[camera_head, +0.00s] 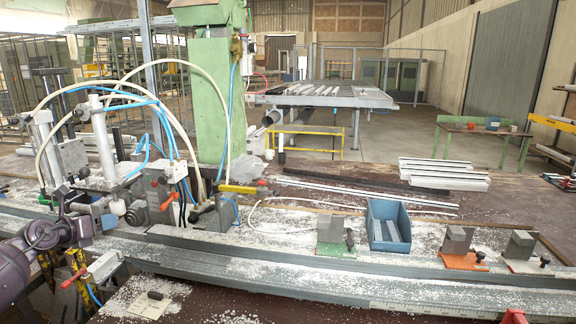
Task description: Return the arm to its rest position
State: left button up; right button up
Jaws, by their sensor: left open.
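My left arm enters from the left edge, low in the picture. My left gripper (96,222) is at its end, in front of the clamp machinery at the left end of the bench. It is open, and I see nothing held between its fingers. Clutter behind it makes the fingertips hard to make out, and I cannot tell whether they touch anything. The clamp unit (161,190) with a grey block and hoses stands just right of the gripper. My right gripper is not in view.
The long metal rail (300,278) runs along the bench front, strewn with white chips. A blue bin (388,226) holds grey pieces. Stops on green (336,250), orange (462,261) and red (525,267) plates stand on the bench. White profiles (445,174) lie behind. A green column (210,95) rises behind.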

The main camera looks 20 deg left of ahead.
pick_arm(q)
jog(key=w+d+f+n+t, duration=0.1)
jog(key=d+n+t, duration=0.3)
jog(key=d+n, duration=0.5)
jog(key=s+d+f+n+g+y, duration=0.1)
jog(key=s+d+f+n+g, duration=0.1)
jog(key=s+d+f+n, duration=0.5)
jog(key=s+d+f+n+g+y, duration=0.1)
jog(key=s+d+f+n+g, duration=0.15)
jog(key=d+f+n, duration=0.85)
jog(key=s+d+f+n+g, duration=0.1)
jog(key=s+d+f+n, duration=0.1)
jog(key=s+d+f, duration=0.2)
jog(key=s+d+f+n+g+h, duration=0.1)
jog(key=s+d+f+n, duration=0.1)
jog(key=s+d+f, duration=0.3)
jog(key=s+d, duration=0.4)
jog(key=s, duration=0.1)
jog(key=shift+f+h, duration=0.3)
jog(key=shift+d, duration=0.1)
jog(key=shift+c, duration=0.4)
jog(key=shift+n, duration=0.3)
